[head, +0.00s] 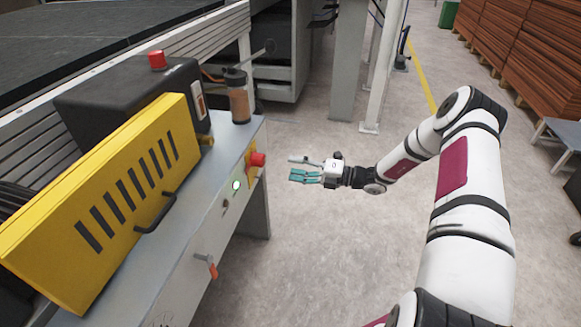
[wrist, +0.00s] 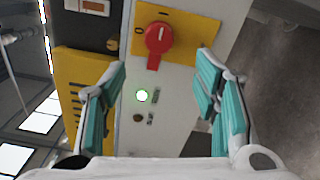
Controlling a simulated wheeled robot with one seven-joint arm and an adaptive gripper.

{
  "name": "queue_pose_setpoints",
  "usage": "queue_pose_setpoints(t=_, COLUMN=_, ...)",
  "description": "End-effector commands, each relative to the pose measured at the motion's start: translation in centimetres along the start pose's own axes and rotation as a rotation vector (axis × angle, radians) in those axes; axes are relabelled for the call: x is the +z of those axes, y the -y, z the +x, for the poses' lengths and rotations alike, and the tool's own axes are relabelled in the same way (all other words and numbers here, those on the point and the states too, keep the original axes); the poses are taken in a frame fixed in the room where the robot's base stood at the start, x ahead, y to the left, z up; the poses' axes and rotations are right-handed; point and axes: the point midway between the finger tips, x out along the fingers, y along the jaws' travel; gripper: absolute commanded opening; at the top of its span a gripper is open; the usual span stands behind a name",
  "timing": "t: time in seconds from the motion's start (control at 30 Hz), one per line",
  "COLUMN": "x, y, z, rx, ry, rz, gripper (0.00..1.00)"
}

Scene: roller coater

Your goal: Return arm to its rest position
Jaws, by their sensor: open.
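My arm reaches in from the right in the head view. My gripper (head: 302,168) is open and empty, in the air to the right of the machine's grey control panel (head: 219,204). In the wrist view, my gripper (wrist: 163,95) shows its teal-padded fingers spread apart. The fingers appear apart from the panel.
The yellow slotted cover (head: 110,200) with a black handle is at left. A red button (head: 157,60) tops the black box. A white post (head: 383,70) stands behind my gripper. Brown stacked boards (head: 540,50) are at far right. Bare floor (head: 320,260) lies below my arm.

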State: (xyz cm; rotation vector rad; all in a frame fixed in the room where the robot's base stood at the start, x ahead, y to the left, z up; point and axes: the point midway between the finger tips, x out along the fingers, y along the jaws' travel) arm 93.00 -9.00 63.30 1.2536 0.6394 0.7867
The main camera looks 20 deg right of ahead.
Motion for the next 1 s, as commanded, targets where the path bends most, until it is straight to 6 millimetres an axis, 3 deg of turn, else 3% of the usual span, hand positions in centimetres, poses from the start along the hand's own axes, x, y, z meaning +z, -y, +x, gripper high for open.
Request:
queue_pose_setpoints(t=0.47, x=-0.2, y=-0.6, z=0.3, rx=-0.003, ry=-0.018, rz=-0.022, gripper=0.56)
queue_pose_setpoints(t=0.67, x=-2.2, y=-5.5, z=1.9, rx=-0.032, ry=-0.195, rz=-0.244, gripper=0.56)
queue_pose_setpoints(t=1.0, x=-9.7, y=-16.6, z=3.1, rx=-0.030, ry=-0.657, rz=-0.819, gripper=0.56)
